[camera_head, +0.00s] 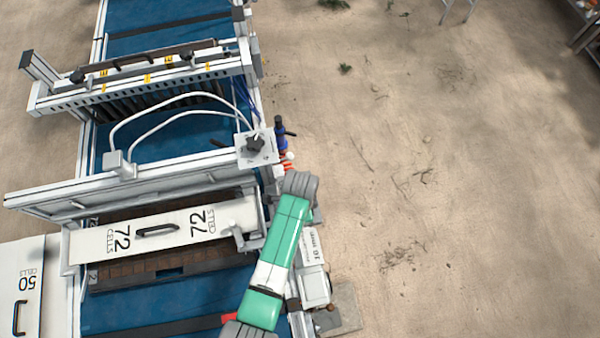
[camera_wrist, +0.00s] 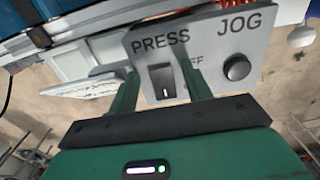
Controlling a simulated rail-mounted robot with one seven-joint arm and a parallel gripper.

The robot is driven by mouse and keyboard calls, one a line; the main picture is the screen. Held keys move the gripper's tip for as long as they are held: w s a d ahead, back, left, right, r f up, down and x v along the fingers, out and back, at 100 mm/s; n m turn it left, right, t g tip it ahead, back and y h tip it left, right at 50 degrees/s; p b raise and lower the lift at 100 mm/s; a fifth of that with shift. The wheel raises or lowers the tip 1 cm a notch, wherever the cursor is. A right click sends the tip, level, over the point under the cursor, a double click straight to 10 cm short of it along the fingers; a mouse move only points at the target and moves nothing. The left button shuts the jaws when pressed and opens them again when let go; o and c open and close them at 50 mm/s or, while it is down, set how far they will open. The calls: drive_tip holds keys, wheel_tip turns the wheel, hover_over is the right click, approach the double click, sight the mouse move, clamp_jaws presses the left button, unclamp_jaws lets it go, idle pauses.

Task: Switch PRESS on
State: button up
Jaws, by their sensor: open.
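The PRESS switch (camera_wrist: 162,82) is a dark rocker with a small white mark, set in a grey control panel (camera_wrist: 205,48) under the word PRESS. Part of a label ending in "FF" shows beside it, partly covered by a finger. I cannot tell from this which way the rocker is set. My gripper (camera_wrist: 164,75) is open and empty in the wrist view. Its two green fingers point at the panel, one on each side of the switch; whether they touch the panel is unclear. In the head view my arm hides the gripper and the switch.
A round black JOG knob (camera_wrist: 237,68) sits right of the switch. In the head view, a white plate marked 72 (camera_head: 155,230) lies across the blue conveyor (camera_head: 150,300). The sandy floor at right is mostly clear.

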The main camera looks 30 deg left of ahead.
drive_tip(key=c, duration=1)
drive_tip(key=shift+w+d+r+g+y, duration=0.25)
drive_tip(key=shift+w+g+y, duration=0.1)
drive_tip(key=shift+g+y, duration=0.35)
drive_tip(key=shift+w+d+f+g+y+b, duration=0.1)
drive_tip(key=shift+d+g+y+b, duration=0.1)
drive_tip(key=shift+g+y, duration=0.2)
drive_tip(key=shift+w+d+f+g+y+b, duration=0.1)
drive_tip(key=shift+g+y+b, duration=0.05)
drive_tip(key=shift+g+y, duration=0.2)
drive_tip(key=shift+o, duration=0.2)
drive_tip(key=shift+r+g+y, duration=0.2)
drive_tip(key=shift+g+y, duration=0.05)
drive_tip(key=shift+y, duration=0.1)
drive_tip(key=o, duration=1)
drive_tip(key=shift+c, duration=0.2)
